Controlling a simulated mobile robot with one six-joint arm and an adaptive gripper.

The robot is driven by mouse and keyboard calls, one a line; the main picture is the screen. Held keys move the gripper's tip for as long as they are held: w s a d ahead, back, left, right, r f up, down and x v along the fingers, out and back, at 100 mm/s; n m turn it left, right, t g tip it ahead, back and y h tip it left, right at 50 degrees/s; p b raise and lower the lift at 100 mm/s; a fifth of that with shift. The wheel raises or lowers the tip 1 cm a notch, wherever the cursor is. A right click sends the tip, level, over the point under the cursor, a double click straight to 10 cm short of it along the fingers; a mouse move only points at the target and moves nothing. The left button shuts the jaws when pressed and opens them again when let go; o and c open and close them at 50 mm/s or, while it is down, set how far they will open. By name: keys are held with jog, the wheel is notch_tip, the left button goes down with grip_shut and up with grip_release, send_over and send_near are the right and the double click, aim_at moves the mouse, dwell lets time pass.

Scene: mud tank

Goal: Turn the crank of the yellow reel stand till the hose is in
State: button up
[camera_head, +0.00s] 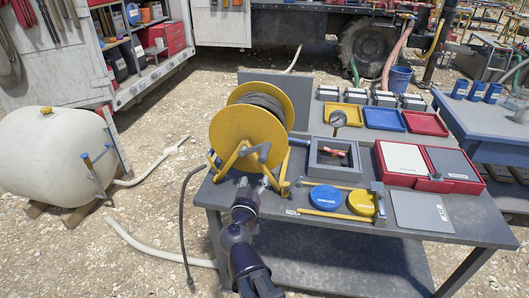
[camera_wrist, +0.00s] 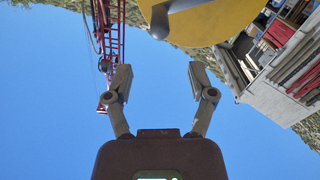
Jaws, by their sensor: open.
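The yellow reel stand (camera_head: 240,130) is on the left end of the grey work table, with dark hose (camera_head: 264,102) wound on its drum. A loose dark hose length (camera_head: 182,225) hangs beside the table down to the gravel. My gripper (camera_head: 254,157) is in front of the reel's near side. In the wrist view my gripper (camera_wrist: 160,74) is open, its two fingers apart with nothing between them.
On the table (camera_head: 330,222) are a grey open box (camera_head: 318,172), a red case (camera_head: 384,168), a blue disc (camera_head: 325,197), a yellow disc (camera_head: 361,203) and coloured trays. A white tank (camera_head: 50,150) stands left on gravel. A blue bench (camera_head: 480,118) stands right.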

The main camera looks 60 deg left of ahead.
aim_at(265, 152)
dwell(0.3)
jog(key=x, duration=1.3)
jog(key=shift+w+a, duration=0.2)
jog(key=shift+a, duration=0.1)
grip_shut()
